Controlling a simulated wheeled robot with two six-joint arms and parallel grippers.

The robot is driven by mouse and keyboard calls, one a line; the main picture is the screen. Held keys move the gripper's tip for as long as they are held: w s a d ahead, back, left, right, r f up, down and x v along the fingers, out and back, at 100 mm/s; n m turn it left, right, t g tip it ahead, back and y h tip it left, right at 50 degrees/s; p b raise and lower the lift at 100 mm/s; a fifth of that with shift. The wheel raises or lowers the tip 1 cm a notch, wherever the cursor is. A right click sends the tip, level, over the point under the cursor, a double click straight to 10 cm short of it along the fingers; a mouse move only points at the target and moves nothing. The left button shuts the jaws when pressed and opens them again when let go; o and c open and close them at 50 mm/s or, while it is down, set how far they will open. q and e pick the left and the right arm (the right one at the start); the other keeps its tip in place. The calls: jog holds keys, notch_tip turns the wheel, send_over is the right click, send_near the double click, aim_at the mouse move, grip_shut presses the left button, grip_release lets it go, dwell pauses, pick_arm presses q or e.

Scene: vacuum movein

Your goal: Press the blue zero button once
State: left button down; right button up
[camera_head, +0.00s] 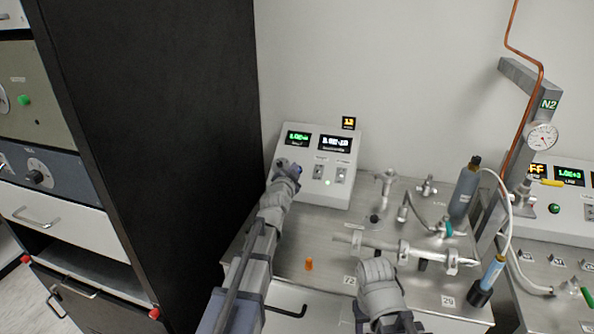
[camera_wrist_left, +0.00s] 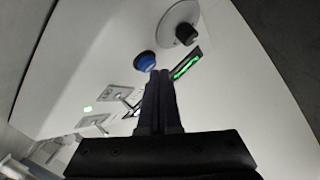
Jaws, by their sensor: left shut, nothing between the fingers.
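The blue zero button (camera_wrist_left: 145,61) is a round dark-blue cap on the white control box, seen in the left wrist view. My left gripper (camera_wrist_left: 160,72) is shut and empty, its tips close to the button's lower right edge in that view. I cannot tell whether they touch it. In the head view my left gripper (camera_head: 284,168) is at the left side of the control box (camera_head: 343,148) and hides the button's area. My right gripper (camera_head: 376,268) is low over the steel bench; its finger opening is not clear.
Near the button are a black knob (camera_wrist_left: 186,33), a green display (camera_wrist_left: 187,63) and toggle switches (camera_wrist_left: 118,92). A tall black cabinet (camera_head: 150,120) stands left. Metal tubing (camera_head: 405,250) and an orange cap (camera_head: 309,264) are on the bench.

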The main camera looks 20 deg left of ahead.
pick_arm(q)
jog(key=shift+w+f+b, duration=0.2)
jog(key=shift+f+b, duration=0.1)
jog(key=shift+b, duration=0.05)
dwell(0.5)
jog(key=shift+f+b, duration=0.25)
jog(key=shift+b, duration=0.15)
dwell(0.6)
jog(key=shift+s+r, duration=0.1)
jog(key=shift+s+r+p, duration=0.2)
jog(key=shift+r+p, duration=0.2)
jog(key=shift+p, duration=0.3)
jog(key=shift+r, duration=0.15)
jog(key=s+r+p, duration=0.1)
jog(key=r+p, duration=0.1)
jog(key=s+r+p, duration=0.2)
dwell(0.4)
